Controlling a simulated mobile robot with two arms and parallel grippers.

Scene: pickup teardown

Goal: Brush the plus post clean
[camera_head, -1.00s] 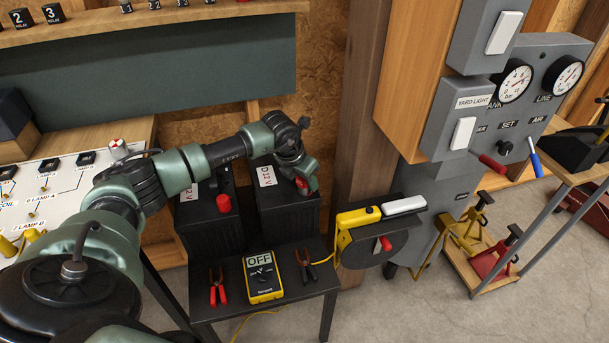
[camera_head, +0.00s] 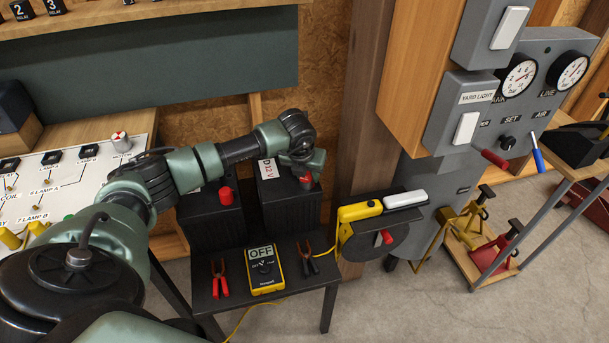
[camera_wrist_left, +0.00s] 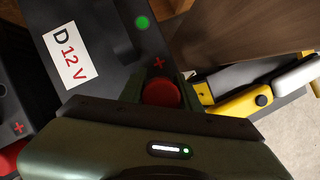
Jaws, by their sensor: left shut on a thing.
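The battery marked D 12 V (camera_head: 288,205) stands on the dark stand, and its label also shows in the wrist view (camera_wrist_left: 66,56). My left gripper (camera_head: 307,172) is over the right side of its top. In the wrist view the fingers (camera_wrist_left: 160,92) are shut around a round red cap (camera_wrist_left: 161,92), right beside the red plus mark (camera_wrist_left: 159,63). The plus post itself is hidden under the cap and fingers; whether the cap sits fully on it I cannot tell. A second dark battery (camera_head: 212,222) with a red cap (camera_head: 226,195) stands to the left. I see no brush.
In front of the batteries lie red clamps (camera_head: 220,279), a yellow meter reading OFF (camera_head: 265,270) and black clamps (camera_head: 308,258). A yellow device (camera_head: 359,212) and a white bar (camera_head: 405,199) lie on a holder to the right, beside a wooden post (camera_head: 356,130).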

